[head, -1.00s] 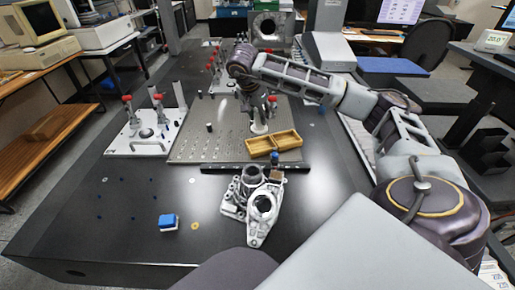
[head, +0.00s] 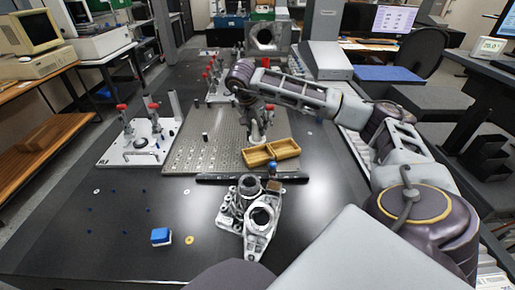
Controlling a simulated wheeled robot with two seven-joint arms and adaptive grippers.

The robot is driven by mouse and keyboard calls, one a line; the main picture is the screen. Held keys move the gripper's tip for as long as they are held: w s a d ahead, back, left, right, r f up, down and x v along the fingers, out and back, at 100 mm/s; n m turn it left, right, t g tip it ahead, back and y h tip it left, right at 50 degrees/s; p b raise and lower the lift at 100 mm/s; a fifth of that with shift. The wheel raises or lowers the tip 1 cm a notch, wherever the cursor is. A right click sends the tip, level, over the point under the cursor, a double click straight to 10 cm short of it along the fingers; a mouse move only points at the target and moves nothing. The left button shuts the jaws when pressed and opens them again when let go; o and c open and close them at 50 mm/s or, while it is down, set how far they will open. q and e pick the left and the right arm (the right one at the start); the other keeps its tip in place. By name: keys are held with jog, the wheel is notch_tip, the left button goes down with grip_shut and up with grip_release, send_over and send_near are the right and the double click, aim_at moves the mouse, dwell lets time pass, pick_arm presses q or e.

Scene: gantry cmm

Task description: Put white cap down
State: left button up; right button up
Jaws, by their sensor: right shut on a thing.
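My right gripper (head: 257,122) reaches in from the right and points down over the perforated metal plate (head: 212,150). It is shut on the white cap (head: 257,137), a small pale piece just under its fingers. The cap is close to the plate surface, behind the wooden tray. I cannot tell whether it touches the plate. The fingertips are small and partly hidden by the wrist. My left gripper is not in view.
A two-compartment wooden tray (head: 258,158) sits on the plate's front right. A dark bar (head: 225,179) and a metal casting (head: 252,222) lie nearer. A blue block (head: 161,237) is front left. A white base with red-handled clamps (head: 125,154) stands left.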

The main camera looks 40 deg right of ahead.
aim_at(258, 135)
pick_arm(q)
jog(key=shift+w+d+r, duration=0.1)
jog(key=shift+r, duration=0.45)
pick_arm(e)
jog(key=shift+f, duration=1.65)
jog(key=shift+f+b, duration=0.4)
jog(key=shift+f, duration=0.25)
jog(key=shift+f+b, duration=0.35)
jog(key=shift+f, duration=1.55)
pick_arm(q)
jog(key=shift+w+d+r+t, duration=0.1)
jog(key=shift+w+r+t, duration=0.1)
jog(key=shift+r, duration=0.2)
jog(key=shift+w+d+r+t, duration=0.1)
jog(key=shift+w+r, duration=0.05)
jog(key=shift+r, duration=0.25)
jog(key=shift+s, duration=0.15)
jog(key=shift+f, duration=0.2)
pick_arm(e)
jog(key=shift+f, duration=0.1)
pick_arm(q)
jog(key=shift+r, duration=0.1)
pick_arm(e)
jog(key=o, duration=0.8)
